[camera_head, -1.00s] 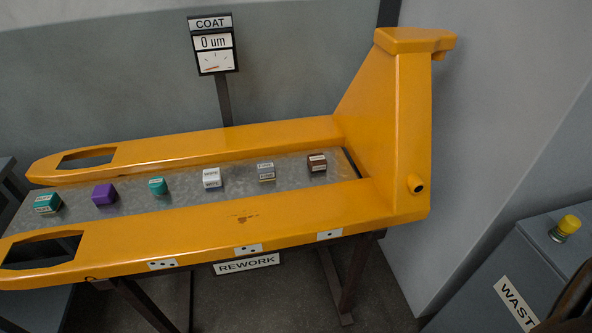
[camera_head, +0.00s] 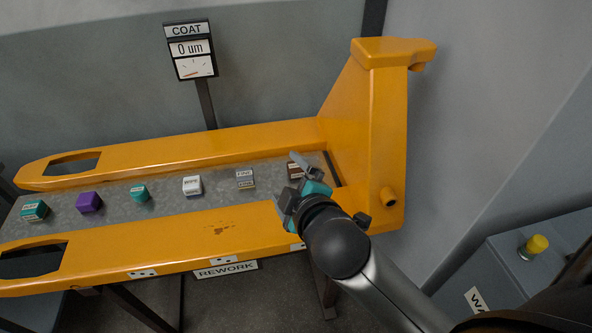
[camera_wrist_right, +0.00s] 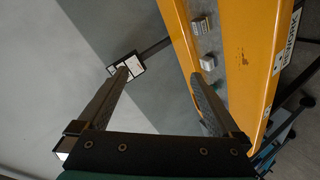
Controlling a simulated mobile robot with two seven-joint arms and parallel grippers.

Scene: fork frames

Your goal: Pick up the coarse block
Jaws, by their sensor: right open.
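Several small labelled blocks lie in a row on a grey metal surface (camera_head: 115,205): a teal one (camera_head: 34,210) at the left, a purple one (camera_head: 89,202), a smaller teal one (camera_head: 139,194), a white one (camera_head: 192,185), a grey one (camera_head: 245,178) and a brown one (camera_head: 295,171). Their labels are too small to read, so I cannot tell which is coarse. My right gripper (camera_head: 291,180) is open and empty, in front of the brown block and partly hiding it. The right wrist view shows two pale blocks (camera_wrist_right: 201,25) beyond its fingers. My left gripper is out of view.
A yellow pallet-jack frame (camera_head: 215,140) has fork beams on both sides of the row and a tall upright (camera_head: 375,120) at the right. A COAT gauge (camera_head: 190,50) reading 0 um stands behind. A grey bin (camera_head: 505,270) is at the lower right.

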